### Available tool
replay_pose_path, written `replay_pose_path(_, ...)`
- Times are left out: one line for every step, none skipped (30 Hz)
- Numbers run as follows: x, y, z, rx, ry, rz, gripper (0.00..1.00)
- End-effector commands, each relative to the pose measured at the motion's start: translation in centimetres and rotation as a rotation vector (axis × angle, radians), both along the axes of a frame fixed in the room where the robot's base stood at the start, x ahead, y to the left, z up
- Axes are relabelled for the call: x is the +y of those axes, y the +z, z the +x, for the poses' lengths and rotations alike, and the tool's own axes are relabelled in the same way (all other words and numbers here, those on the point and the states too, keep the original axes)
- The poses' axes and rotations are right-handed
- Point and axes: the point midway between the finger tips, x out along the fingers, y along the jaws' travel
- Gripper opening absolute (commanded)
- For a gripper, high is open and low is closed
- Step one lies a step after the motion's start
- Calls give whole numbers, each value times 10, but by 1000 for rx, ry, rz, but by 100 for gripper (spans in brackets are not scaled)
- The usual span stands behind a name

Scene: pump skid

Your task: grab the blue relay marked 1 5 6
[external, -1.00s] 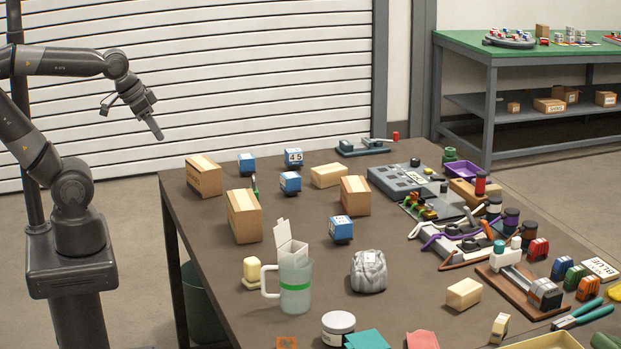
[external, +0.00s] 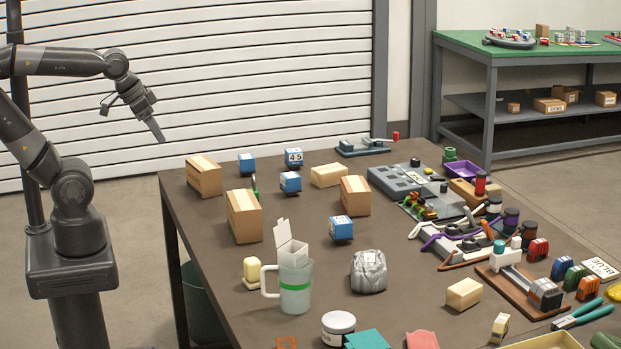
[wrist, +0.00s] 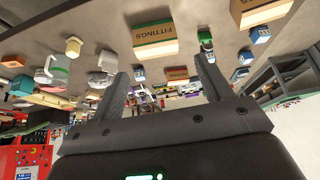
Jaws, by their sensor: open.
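Several blue relays with pale label faces stand on the brown table (external: 310,260). One relay (external: 247,164) is at the back left, and another (external: 293,157), with a label that looks like 4 5, is right of it. A third relay (external: 290,182) stands just in front of that one. A fourth relay (external: 341,229) is near the middle. I cannot read 1 5 6 on any of them. My gripper (external: 131,117) is open and empty, in the air left of the table, apart from all relays. In the wrist view its fingers (wrist: 160,75) are spread, with blue relays (wrist: 260,35) beyond.
Cardboard boxes (external: 244,216) stand among the relays on the left half. The right side is crowded with fixtures and tools. Bare table lies around the middle relay.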

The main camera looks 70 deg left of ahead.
Motion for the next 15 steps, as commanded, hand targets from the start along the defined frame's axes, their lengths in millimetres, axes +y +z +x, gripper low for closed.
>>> replay_pose_path(0, 1, 2, 1, 0, 1, 72)
replay_pose_path(1, 1, 4, 2, 0, 2, 72)
replay_pose_path(2, 3, 7, 5, 1, 3, 72)
replay_pose_path(4, 4, 12, 9, 0, 4, 72)
replay_pose_path(5, 5, 16, 13, -3, 7, 72)
replay_pose_path(8, 8, 25, 18, -3, 11, 72)
replay_pose_path(11, 9, 32, 24, -7, 13, 72)
replay_pose_path(14, 12, 40, 28, -9, 15, 72)
replay_pose_path(18, 14, 51, 35, -12, 19, 72)
replay_pose_path(22, 15, 60, 40, -16, 22, 72)
replay_pose_path(27, 17, 69, 44, -20, 24, 72)
replay_pose_path(32, 18, 81, 51, -24, 27, 72)
replay_pose_path(37, 18, 90, 56, -28, 29, 72)
replay_pose_path(42, 18, 99, 60, -32, 32, 72)
replay_pose_path(49, 18, 111, 66, -37, 32, 72)
